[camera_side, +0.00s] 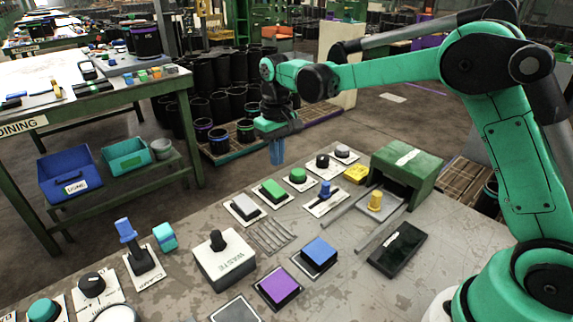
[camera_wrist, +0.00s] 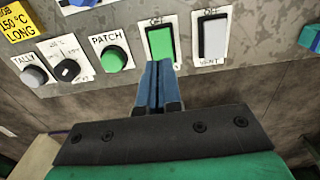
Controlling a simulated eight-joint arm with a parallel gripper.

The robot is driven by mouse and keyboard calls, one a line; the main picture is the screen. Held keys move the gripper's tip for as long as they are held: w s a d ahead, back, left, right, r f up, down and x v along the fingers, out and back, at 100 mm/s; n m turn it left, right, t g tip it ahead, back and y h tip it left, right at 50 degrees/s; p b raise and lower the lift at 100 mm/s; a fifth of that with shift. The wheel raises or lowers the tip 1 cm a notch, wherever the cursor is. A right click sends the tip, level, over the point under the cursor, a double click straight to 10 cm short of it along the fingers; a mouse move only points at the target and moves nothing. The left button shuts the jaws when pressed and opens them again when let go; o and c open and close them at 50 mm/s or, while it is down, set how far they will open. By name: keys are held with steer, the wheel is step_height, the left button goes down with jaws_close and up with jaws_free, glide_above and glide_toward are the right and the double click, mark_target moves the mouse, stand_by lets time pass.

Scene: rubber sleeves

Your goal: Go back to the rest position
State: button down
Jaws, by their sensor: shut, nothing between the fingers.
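My gripper (camera_side: 277,152) hangs from my green arm in the side view, its blue fingers pointing down above the far edge of the work table. In the wrist view my gripper (camera_wrist: 158,72) shows its two blue fingers pressed together with nothing between them. The fingertips overlap the lower part of a green rocker switch (camera_wrist: 161,44) in that view. A gap between the fingers and the table shows in the side view, so they appear apart from the switches.
A green PATCH button (camera_wrist: 114,58) and a white VENT switch (camera_wrist: 212,38) flank the fingers.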

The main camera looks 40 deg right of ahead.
steer(key=s+r+t, duration=0.4)
steer(key=s+t, duration=0.3)
steer(key=s, duration=0.9)
steer(key=shift+r, duration=0.2)
